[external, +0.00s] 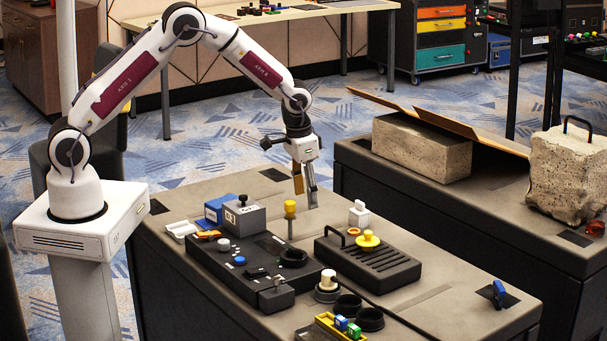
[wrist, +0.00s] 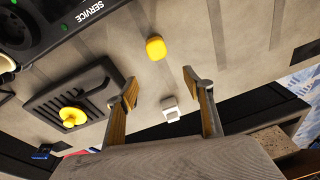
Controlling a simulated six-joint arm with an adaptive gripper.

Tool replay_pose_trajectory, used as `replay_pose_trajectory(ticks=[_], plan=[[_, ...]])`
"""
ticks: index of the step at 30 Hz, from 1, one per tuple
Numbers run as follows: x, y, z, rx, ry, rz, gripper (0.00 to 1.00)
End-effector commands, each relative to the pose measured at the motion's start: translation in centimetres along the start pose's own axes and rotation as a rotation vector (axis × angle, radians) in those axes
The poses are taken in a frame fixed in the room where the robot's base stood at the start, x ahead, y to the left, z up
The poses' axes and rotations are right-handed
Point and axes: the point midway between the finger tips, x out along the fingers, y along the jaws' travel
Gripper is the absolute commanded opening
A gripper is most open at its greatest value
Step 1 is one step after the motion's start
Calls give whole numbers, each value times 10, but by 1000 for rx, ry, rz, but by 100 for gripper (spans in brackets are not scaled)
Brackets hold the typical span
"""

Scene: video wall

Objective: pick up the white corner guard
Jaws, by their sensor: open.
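The white corner guard (external: 359,213) appears to be the small white block standing on the dark table, behind the black slotted box. In the wrist view the white corner guard (wrist: 171,112) is seen between my two fingers, farther off than they are. My gripper (external: 304,198) is open and empty, pointing down above the table, to the left of the guard in the external view. In the wrist view the wood-coloured fingers of my gripper (wrist: 162,85) are spread apart, and neither touches the guard.
A yellow-topped post (external: 290,212) stands close to my gripper. The slotted box (external: 368,262) with a yellow knob (external: 368,240) lies in front of the guard. A black control panel (external: 250,262) is to the left. The tabletop right of the guard is mostly clear.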

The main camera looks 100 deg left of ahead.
Motion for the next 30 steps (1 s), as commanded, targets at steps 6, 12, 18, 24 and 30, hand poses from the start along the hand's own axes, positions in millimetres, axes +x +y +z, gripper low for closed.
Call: replay_pose_trajectory(ticks=[6,12,18,24,30], plan=[[38,-10,-38,-53,46,-6,51],[48,-10,-81,-98,131,-2,51],[24,-9,-125,-150,243,14,51],[24,-8,-128,-184,256,21,51],[24,-8,-128,-185,255,21,51]])
